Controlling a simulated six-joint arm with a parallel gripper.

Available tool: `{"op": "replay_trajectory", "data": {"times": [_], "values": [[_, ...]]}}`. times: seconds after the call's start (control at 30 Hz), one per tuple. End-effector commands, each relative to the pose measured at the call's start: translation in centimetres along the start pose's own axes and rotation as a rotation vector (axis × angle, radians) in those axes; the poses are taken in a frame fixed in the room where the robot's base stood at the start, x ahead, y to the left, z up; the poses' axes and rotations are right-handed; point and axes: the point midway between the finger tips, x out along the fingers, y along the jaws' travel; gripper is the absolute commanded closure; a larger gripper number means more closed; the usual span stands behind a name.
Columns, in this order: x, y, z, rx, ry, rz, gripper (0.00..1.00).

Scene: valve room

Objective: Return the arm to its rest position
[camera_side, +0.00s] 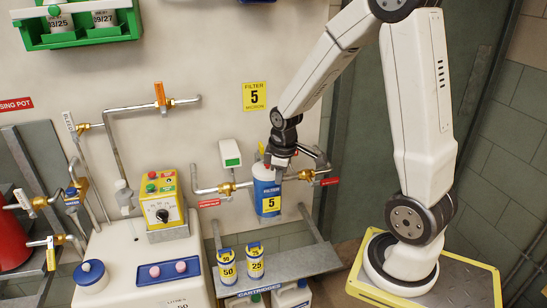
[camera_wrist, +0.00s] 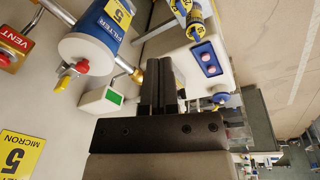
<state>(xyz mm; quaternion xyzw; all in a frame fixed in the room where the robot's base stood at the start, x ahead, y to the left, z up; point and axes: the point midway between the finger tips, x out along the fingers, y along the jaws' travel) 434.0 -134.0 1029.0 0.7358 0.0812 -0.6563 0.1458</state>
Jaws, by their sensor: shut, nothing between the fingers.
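My arm reaches from its base at the right toward the wall in the side view. My gripper (camera_side: 277,160) is close to the top of the blue and white filter housing (camera_side: 267,192), which is marked 5. In the side view I cannot tell whether they touch. In the wrist view my gripper (camera_wrist: 160,50) shows two dark fingers side by side, shut and empty. There the filter housing (camera_wrist: 112,22) is to the left, apart from the fingers, with a red and yellow fitting on its white end.
A white box with a green panel (camera_side: 230,153) is on the wall left of the gripper. Pipes with valves flank the filter. Two cartridges (camera_side: 227,268) stand on the metal shelf (camera_side: 305,263) below. A white machine with a yellow control box (camera_side: 162,203) is at the left.

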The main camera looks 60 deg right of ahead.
Motion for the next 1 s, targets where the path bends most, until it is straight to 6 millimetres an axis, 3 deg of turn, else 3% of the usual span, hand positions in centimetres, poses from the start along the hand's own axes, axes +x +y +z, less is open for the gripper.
{"op": "replay_trajectory", "data": {"times": [0.03, 0.2, 0.4, 0.6, 1.0], "values": [[-0.3, -1.8, -0.5, 0.022, 0.014, -0.001, 1.0], [-1.1, -7.0, -1.1, 0.14, 0.06, -0.012, 1.0], [-1.7, -11.8, -0.8, 0.26, 0.099, -0.037, 1.0], [-1.9, -13.8, -0.4, 0.322, 0.115, -0.052, 1.0], [-1.9, -14.0, -0.3, 0.333, 0.117, -0.054, 1.0]]}}
